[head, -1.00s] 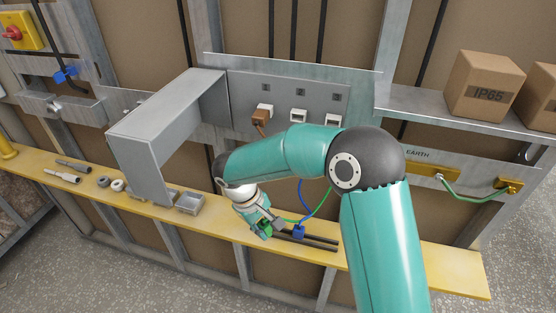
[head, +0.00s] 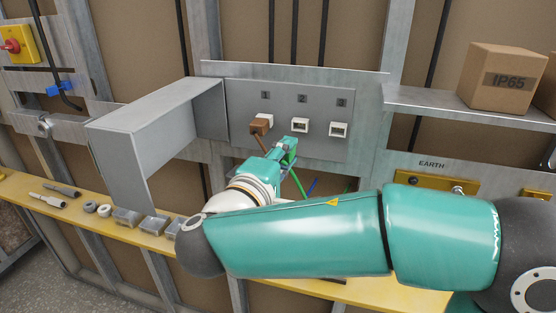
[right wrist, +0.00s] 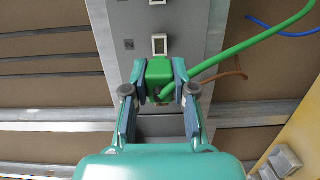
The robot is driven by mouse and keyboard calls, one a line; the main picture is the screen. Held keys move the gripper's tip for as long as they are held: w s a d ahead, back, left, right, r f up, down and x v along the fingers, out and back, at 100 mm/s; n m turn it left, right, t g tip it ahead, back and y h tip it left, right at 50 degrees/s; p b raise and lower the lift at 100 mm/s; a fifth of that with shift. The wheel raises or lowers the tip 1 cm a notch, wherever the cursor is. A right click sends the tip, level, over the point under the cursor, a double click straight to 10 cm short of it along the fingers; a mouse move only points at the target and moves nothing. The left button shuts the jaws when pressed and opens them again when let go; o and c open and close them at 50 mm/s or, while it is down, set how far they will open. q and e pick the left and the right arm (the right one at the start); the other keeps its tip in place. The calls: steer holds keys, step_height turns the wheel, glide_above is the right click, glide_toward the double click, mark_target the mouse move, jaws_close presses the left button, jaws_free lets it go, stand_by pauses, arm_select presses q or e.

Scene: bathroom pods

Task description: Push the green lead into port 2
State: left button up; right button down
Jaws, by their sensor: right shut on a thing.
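The grey panel (head: 235,110) carries numbered white ports. Port 2 (head: 300,125) is the middle one and is empty; in the right wrist view port 2 (right wrist: 159,44) lies just above the green plug. My right gripper (head: 284,154) is just below and in front of port 2. In the right wrist view its fingers (right wrist: 159,88) are shut on the green plug (right wrist: 160,70), which looks apart from the port. The green lead (right wrist: 245,45) trails off to the upper right there. My left gripper is not in view.
A brown plug (head: 261,124) sits in port 1, close beside my gripper. Port 3 (head: 339,130) is empty. The open grey cover (head: 145,130) juts out at left. A blue lead (right wrist: 285,32) hangs near the green one. The yellow shelf (head: 85,215) holds small parts.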

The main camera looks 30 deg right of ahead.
steer(key=shift+d+f+b, duration=0.1)
steer(key=shift+f+b, duration=0.05)
steer(key=shift+b, duration=0.5)
steer(key=shift+w+a+x, duration=0.1)
steer(key=shift+w+x, duration=0.1)
steer(key=shift+x, duration=1.2)
steer(key=shift+w+a+x, duration=0.1)
steer(key=shift+w+x, duration=0.05)
steer(key=shift+x, duration=1.25)
steer(key=shift+b, duration=0.8)
steer(key=shift+x, duration=1.3)
steer(key=c, duration=0.9)
jaws_free()
steer(key=shift+w, duration=0.15)
steer(key=shift+o, duration=0.2)
steer(key=shift+a, duration=0.1)
